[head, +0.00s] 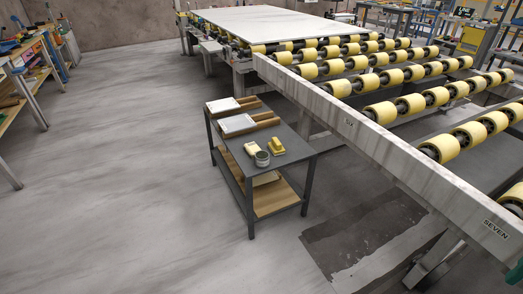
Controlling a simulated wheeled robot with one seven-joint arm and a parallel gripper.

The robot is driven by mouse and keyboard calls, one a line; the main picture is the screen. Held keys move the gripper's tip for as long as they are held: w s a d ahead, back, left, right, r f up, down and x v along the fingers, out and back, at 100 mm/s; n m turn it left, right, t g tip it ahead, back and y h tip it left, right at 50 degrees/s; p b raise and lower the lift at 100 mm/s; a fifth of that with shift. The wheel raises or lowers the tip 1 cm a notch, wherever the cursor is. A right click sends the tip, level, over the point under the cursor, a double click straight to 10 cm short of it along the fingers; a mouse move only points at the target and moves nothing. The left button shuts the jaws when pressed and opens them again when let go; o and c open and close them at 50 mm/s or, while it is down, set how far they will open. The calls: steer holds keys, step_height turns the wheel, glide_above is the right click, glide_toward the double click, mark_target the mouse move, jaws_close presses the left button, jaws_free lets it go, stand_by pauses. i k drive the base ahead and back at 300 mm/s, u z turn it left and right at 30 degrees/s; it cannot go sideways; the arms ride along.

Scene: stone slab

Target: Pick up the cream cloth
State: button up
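A small cart-like table (293,154) with a dark grey top stands at the middle of the head view, beside the roller conveyor. A small pale cream item (251,148) lies on its top near the front left edge; it looks like the cream cloth, but it is too small to be sure. A grey round tin (262,159) stands just in front of it, and a yellow object (276,146) lies to its right. Another pale flat item (266,178) lies on the wooden lower shelf, partly hidden by the top. My gripper is not in view.
The roller conveyor's pale side beam (370,140) runs close along the right. A workbench (30,60) stands at far left. The floor (120,170) between is clear.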

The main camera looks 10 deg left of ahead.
mark_target(252, 148)
steer(key=i, duration=1.8)
steer(key=u, duration=1.85)
